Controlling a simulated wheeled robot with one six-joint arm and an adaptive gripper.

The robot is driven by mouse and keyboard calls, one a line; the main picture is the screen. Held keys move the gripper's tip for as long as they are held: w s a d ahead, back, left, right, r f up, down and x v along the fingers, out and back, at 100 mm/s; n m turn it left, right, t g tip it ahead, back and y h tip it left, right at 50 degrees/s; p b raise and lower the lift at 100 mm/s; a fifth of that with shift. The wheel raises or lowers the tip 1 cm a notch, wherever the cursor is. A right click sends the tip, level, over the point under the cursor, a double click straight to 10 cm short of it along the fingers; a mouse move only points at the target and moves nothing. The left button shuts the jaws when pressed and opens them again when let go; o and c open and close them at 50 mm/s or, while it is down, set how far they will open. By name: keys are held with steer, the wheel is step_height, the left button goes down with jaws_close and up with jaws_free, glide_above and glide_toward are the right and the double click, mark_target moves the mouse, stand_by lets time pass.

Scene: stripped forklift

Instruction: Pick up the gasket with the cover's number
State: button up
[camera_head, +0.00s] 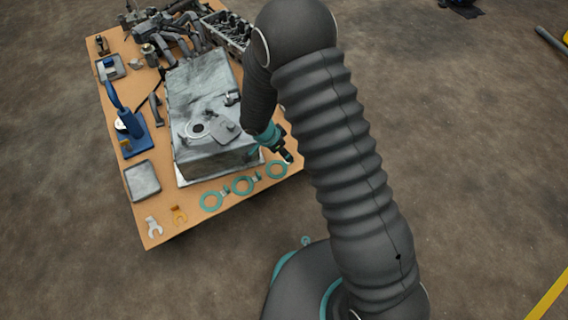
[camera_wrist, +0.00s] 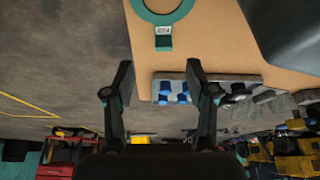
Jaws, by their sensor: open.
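Three teal ring gaskets lie in a row along the table's front edge in the head view: the left gasket (camera_head: 204,207), the middle gasket (camera_head: 236,191) and the right gasket (camera_head: 269,175). Each has a small tag; their numbers are too small to read there. My gripper (camera_head: 288,157) is above the table by the right gasket. In the wrist view my open, empty gripper (camera_wrist: 158,80) has one gasket (camera_wrist: 163,21) ahead of its fingers, partly cut off, with a tag whose marking I cannot read surely. A grey cover (camera_head: 222,130) lies on the metal housing; its number is not legible.
The large grey housing (camera_head: 203,85) fills the table's middle behind the gaskets. Machine parts crowd the back.

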steer(key=shift+w+x, duration=0.2)
steer(key=shift+x, duration=1.85)
steer(key=shift+w+x, duration=0.2)
steer(key=shift+x, duration=1.85)
steer(key=shift+r, duration=0.15)
steer(key=c, duration=1)
